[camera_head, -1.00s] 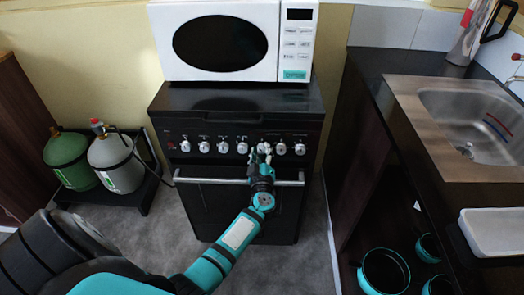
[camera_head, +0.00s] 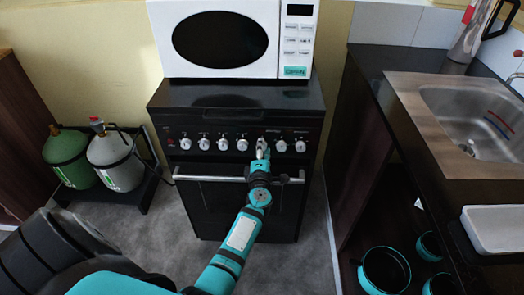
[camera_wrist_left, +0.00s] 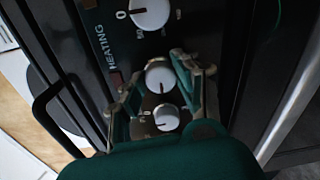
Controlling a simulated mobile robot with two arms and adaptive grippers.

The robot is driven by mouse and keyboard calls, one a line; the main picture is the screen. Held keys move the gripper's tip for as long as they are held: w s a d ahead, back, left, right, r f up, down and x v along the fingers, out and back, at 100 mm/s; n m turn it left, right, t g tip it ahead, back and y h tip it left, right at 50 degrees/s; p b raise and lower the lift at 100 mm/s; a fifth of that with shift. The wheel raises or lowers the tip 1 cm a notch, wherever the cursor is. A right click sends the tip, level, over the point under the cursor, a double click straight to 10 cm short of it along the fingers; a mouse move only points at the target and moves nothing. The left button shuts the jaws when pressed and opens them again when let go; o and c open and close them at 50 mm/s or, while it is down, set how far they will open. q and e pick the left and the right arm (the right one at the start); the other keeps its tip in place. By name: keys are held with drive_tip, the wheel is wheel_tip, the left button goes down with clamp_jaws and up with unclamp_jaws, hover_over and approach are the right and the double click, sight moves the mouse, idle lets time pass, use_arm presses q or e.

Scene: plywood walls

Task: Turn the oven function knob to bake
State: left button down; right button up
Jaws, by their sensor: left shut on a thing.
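The black oven (camera_head: 240,100) has a row of white knobs along its front panel. My left gripper (camera_head: 262,150) is at the panel, over the third knob from the right, and mostly hides it. In the left wrist view, its two fingers (camera_wrist_left: 150,82) are on either side of a white knob (camera_wrist_left: 160,76) with a dark pointer line, shut on it. A second white knob (camera_wrist_left: 167,117) lies nearer the palm, and a larger numbered knob (camera_wrist_left: 150,13) is beside the word HEATING. The bake marking cannot be read. My right gripper is not in view.
The oven's handle bar (camera_head: 205,179) runs below the knobs, under my left arm. A white microwave (camera_head: 290,70) stands on top. Gas bottles (camera_head: 112,160) are at left; a counter with a sink (camera_head: 470,120) is at right.

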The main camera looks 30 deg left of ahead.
use_arm(q)
drive_tip(key=n+b, duration=0.1)
drive_tip(key=n, duration=0.3)
drive_tip(key=shift+s+f, duration=0.1)
drive_tip(key=shift+f, duration=0.05)
drive_tip(key=shift+n, duration=0.4)
drive_tip(key=c, duration=0.9)
unclamp_jaws()
drive_tip(key=shift+c, duration=0.2)
